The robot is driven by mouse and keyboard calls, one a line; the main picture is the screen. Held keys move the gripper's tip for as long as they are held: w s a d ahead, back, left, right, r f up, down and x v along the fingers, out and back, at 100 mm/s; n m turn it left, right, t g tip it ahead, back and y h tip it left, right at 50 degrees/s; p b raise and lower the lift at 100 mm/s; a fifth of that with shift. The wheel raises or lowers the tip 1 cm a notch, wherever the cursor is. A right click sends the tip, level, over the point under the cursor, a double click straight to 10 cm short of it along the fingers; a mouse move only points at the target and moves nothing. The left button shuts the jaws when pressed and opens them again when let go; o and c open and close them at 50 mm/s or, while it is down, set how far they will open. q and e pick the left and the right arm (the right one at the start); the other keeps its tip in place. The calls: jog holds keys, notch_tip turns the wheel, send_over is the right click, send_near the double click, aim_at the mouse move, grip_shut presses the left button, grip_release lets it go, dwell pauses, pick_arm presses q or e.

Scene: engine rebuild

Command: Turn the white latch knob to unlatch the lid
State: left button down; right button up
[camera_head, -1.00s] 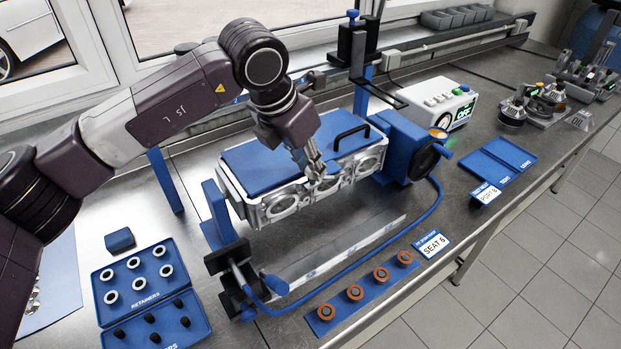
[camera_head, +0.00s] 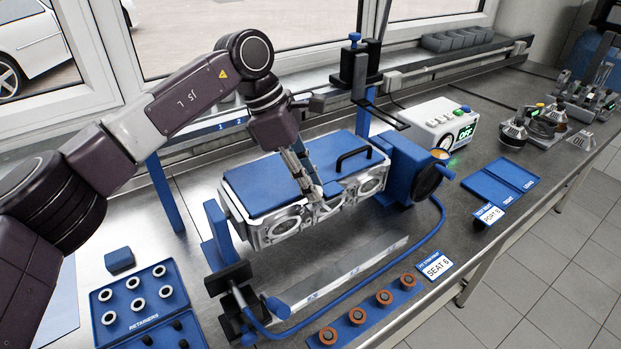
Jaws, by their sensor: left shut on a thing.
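The blue lid (camera_head: 265,184) with a black handle (camera_head: 354,158) lies flat on the metal cylinder head (camera_head: 287,222), held in a blue stand. My left gripper (camera_head: 318,201) points down at the middle of the head's front edge. It is shut on a small pale part there, which appears to be the white latch knob. The fingers hide most of the knob, so its angle cannot be told. A small blue block (camera_head: 332,188) shows right beside the fingertips, at the lid's front edge. The lid looks closed. My right gripper is not in view.
A blue retainer tray (camera_head: 143,306) is at the front left. A row of orange-brown seals (camera_head: 384,297) lies in front on a blue strip. A white tester box (camera_head: 440,123) and blue open trays (camera_head: 500,182) stand to the right. A black-and-blue post (camera_head: 354,70) rises behind the head.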

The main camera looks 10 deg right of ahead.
pick_arm(q)
jog(key=shift+w+r+m+g, duration=0.1)
jog(key=shift+m+g, duration=0.2)
jog(key=shift+m, duration=0.4)
jog(key=shift+p, duration=0.3)
jog(key=c, duration=1.7)
grip_release()
jog(key=v, duration=1.1)
jog(key=shift+r, duration=0.4)
